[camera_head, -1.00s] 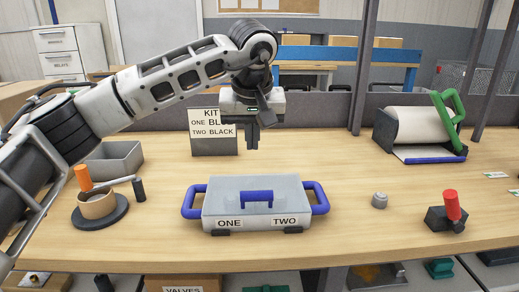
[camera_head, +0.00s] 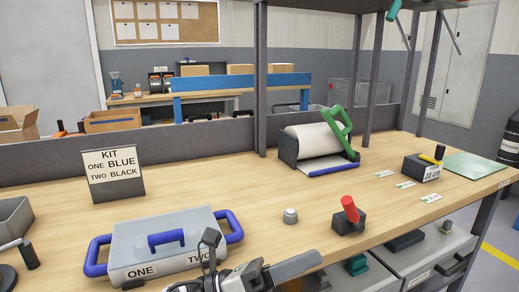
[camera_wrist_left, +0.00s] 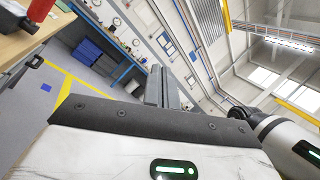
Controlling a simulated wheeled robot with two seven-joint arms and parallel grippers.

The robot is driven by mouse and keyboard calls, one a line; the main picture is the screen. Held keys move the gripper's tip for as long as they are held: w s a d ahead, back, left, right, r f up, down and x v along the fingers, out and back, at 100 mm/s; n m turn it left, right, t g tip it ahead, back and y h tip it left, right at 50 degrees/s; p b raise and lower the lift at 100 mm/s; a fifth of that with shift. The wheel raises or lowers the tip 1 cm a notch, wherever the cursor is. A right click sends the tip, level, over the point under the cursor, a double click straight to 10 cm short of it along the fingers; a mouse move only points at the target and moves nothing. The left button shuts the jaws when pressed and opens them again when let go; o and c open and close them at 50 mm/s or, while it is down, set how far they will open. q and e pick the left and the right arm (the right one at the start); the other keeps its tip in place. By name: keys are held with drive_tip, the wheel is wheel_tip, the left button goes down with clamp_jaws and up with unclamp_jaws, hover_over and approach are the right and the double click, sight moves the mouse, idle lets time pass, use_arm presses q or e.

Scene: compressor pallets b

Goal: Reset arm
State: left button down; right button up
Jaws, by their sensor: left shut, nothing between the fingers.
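My left gripper (camera_head: 306,260) is low at the bottom edge of the head view, in front of the bench, pointing right. Its fingers are together and empty. In the left wrist view the closed fingers (camera_wrist_left: 162,88) point away over open floor and wall, touching nothing. The lower part of my left arm is cut off by the head view's bottom edge. A grey case (camera_head: 165,240) with blue handles and labels ONE and TWO sits shut on the bench, left of the gripper, its front right corner partly covered by my wrist. My right gripper is not in view.
The wooden bench (camera_head: 230,178) carries a kit sign (camera_head: 113,176), a paper roll holder (camera_head: 315,150) with a green handle, a grey knob (camera_head: 290,216) and a red-handled block (camera_head: 349,217). Grey drawers (camera_head: 425,262) stand under the front edge.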

use_arm(q)
drive_tip(key=w+a+f+n+t+y, duration=0.1)
drive_tip(key=a+f+n+t+y, duration=0.6)
drive_tip(key=n, duration=0.9)
drive_tip(key=a+f+n+t+y, duration=0.6)
drive_tip(key=f+n+y, duration=0.15)
drive_tip(key=n, duration=0.75)
drive_tip(key=s+a+f+n+g+y, duration=0.2)
drive_tip(key=s+a+f+n+g, duration=0.1)
drive_tip(key=s+f+n, duration=0.2)
drive_tip(key=s+a+f+n+g+y, duration=0.2)
drive_tip(key=s+a+f+n, duration=0.1)
drive_tip(key=s+f+n, duration=0.3)
wheel_tip(320, 180, down, 3)
drive_tip(key=shift+s+a+r+n+g, duration=0.1)
drive_tip(key=shift+s+a+n+g, duration=0.1)
drive_tip(key=shift+a+n+g, duration=0.15)
